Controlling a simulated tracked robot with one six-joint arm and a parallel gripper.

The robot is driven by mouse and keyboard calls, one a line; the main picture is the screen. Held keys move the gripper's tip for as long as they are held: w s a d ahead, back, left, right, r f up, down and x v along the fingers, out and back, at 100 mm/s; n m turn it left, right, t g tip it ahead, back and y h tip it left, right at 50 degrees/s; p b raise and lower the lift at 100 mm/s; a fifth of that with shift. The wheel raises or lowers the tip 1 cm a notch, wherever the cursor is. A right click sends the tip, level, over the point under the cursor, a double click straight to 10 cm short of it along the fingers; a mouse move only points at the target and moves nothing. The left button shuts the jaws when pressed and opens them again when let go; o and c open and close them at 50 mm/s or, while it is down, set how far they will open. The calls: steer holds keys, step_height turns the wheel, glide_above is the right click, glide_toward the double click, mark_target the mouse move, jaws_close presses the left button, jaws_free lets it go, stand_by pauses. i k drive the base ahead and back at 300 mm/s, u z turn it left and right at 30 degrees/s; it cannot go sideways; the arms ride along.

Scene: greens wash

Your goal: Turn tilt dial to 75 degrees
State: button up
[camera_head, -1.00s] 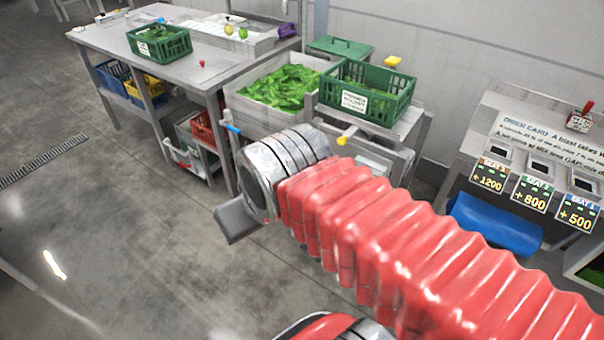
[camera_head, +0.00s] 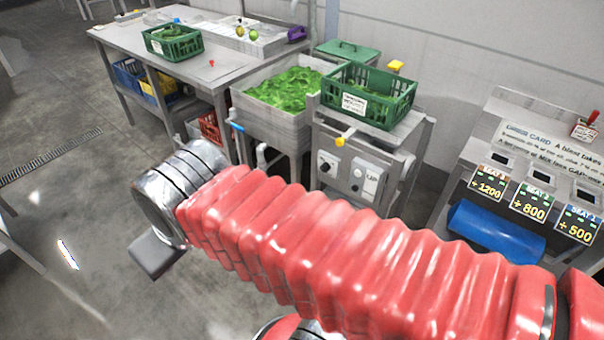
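A grey control panel (camera_head: 345,172) is on the front of the wash machine, right of the basin of greens. It carries a round knob (camera_head: 326,167) at its left, a smaller round control (camera_head: 357,173) and a white label plate (camera_head: 370,182) at its right. Which of these is the tilt dial, and its setting, are too small to read. My red bellows arm crosses below the panel. The end of my arm, with a grey block at my gripper (camera_head: 155,256), is over the floor at lower left, well apart from the panel. The fingers cannot be made out.
A basin of greens (camera_head: 290,97) and a labelled green crate (camera_head: 368,95) are above and beside the panel. A yellow knob (camera_head: 340,141) sticks out above it. A steel table (camera_head: 135,45) stands at back left, and a console with a blue roll (camera_head: 495,235) at right.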

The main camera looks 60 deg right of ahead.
mark_target(326, 167)
steer(key=u, duration=0.9)
steer(key=k, duration=0.9)
steer(key=z, duration=0.65)
steer(key=i, duration=1)
steer(key=z, duration=0.1)
